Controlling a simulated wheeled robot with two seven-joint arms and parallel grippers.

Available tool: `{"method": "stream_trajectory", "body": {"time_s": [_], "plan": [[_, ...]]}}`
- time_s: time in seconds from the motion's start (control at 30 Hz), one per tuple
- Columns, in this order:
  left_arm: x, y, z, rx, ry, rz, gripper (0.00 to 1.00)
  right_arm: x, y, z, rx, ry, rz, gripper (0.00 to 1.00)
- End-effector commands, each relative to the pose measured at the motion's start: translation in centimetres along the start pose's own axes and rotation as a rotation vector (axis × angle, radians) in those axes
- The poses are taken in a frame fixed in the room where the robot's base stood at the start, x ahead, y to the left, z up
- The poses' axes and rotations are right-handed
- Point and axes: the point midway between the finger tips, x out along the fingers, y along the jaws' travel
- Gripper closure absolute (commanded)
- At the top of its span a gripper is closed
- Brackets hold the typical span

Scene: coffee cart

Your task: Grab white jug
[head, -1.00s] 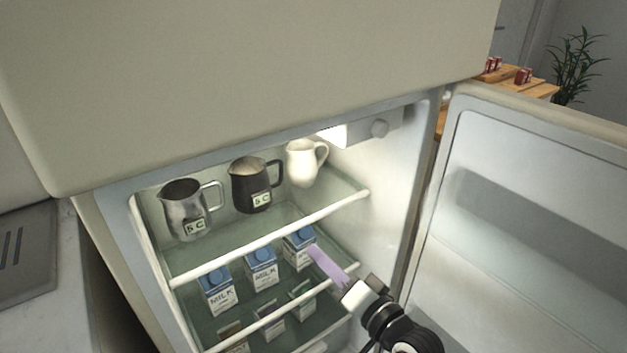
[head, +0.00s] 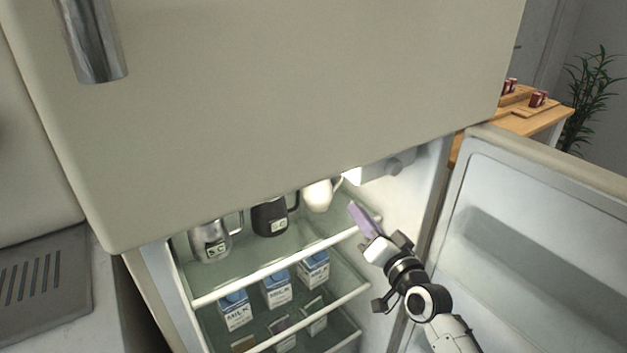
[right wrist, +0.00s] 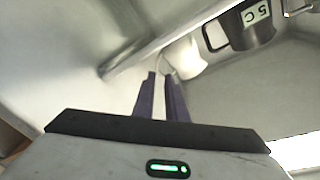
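The white jug (head: 318,196) stands on the top shelf of the open fridge, at the right end of a row of jugs. The fridge's upper door hides its top in the head view. My right gripper (head: 357,215), with purple fingers, is just right of the jug and in front of it, near the shelf's front rail. In the right wrist view the jug (right wrist: 184,62) lies just beyond the fingertips (right wrist: 160,75). The fingers are apart with a narrow gap and nothing between them. My left gripper is not in view.
A dark jug (head: 270,217) and a steel jug (head: 210,241) stand left of the white jug. Milk cartons (head: 277,288) fill the shelf below. The shelf rail (head: 290,262) crosses in front. The open fridge door (head: 540,240) is at the right.

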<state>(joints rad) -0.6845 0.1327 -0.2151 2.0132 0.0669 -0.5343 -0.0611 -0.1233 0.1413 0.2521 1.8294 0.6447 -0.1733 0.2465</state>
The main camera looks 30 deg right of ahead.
Motion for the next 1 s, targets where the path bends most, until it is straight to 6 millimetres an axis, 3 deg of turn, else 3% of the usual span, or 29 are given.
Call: {"method": "stream_trajectory", "body": {"time_s": [0.33, 0.57, 0.8, 1.0], "plan": [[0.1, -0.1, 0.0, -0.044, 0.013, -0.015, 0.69, 4.2, 0.4, 0.0, -0.041, -0.009, 0.014, 0.88], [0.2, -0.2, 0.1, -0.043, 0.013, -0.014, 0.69, 6.0, 0.5, -0.1, -0.041, -0.009, 0.013, 0.88], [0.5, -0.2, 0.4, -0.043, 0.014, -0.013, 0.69, 9.5, 0.7, -0.2, -0.039, -0.01, 0.013, 0.88], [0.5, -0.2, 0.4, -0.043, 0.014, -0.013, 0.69, 10.4, 0.7, -0.3, -0.04, -0.01, 0.014, 0.88]]}}
